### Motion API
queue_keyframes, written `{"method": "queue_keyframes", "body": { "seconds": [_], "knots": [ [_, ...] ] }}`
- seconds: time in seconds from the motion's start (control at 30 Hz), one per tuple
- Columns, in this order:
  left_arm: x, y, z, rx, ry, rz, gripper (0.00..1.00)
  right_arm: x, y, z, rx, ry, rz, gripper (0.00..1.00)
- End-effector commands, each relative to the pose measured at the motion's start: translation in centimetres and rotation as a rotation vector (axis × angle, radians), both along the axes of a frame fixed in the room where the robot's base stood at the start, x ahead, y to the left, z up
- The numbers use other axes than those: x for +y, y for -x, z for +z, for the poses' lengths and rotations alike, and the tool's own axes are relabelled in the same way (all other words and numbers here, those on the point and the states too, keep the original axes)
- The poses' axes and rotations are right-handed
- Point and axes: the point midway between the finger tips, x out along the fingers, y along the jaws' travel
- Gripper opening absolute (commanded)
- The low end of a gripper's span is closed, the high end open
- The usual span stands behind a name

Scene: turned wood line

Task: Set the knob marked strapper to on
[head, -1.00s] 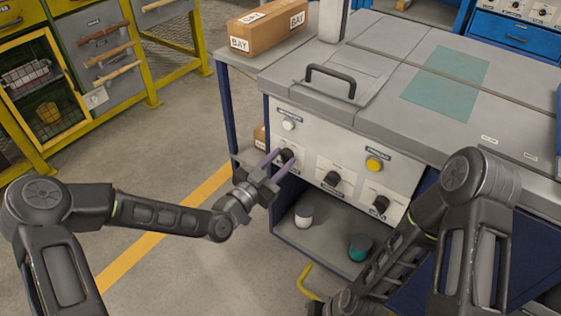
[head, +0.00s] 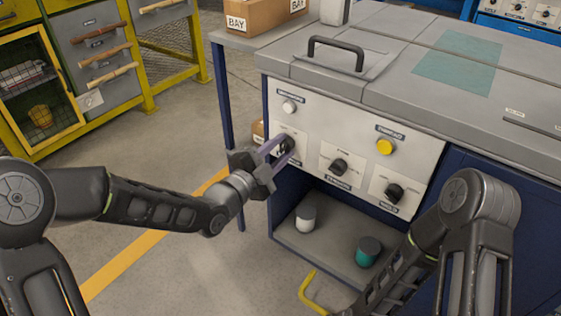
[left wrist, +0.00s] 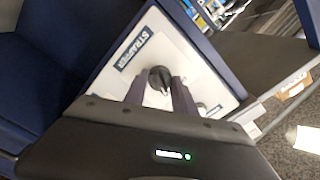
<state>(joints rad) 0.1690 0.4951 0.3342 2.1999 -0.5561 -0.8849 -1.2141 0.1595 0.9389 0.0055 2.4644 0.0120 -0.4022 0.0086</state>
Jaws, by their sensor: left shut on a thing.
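The knob marked strapper (head: 290,145) is a black knob at the left of the light control panel (head: 362,123). In the left wrist view the STRAPPER label (left wrist: 134,48) reads clearly beside the same black knob (left wrist: 160,79). My left gripper (head: 281,150) is at this knob, its purple fingers on either side, shut on it. In the left wrist view the fingers (left wrist: 160,92) reach up to the knob. The fingers partly hide the knob and its plate, and I cannot read its setting. My right gripper is out of view; only my right arm shows.
Two other black knobs (head: 339,166) (head: 394,191), a white button (head: 289,107) and a yellow button (head: 385,147) share the panel. A handle (head: 337,45) stands on the bench top above. A white jar (head: 306,217) and a teal jar (head: 368,251) stand on the shelf below.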

Motion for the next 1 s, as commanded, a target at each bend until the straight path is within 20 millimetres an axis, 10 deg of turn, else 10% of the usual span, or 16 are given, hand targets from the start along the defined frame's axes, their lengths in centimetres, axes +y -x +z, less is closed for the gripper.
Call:
{"method": "queue_keyframes", "body": {
  "seconds": [0.8,0.83,1.0],
  "knots": [
    [0.1,0.0,0.0,-0.104,-0.148,0.001,0.00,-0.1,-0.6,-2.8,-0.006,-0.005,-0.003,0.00],
    [0.1,0.0,0.0,-0.104,-0.148,0.001,0.33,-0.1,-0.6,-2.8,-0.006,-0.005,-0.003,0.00],
    [0.0,0.0,0.0,-0.104,-0.147,0.000,0.47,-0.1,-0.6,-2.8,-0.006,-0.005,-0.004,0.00]
  ]
}}
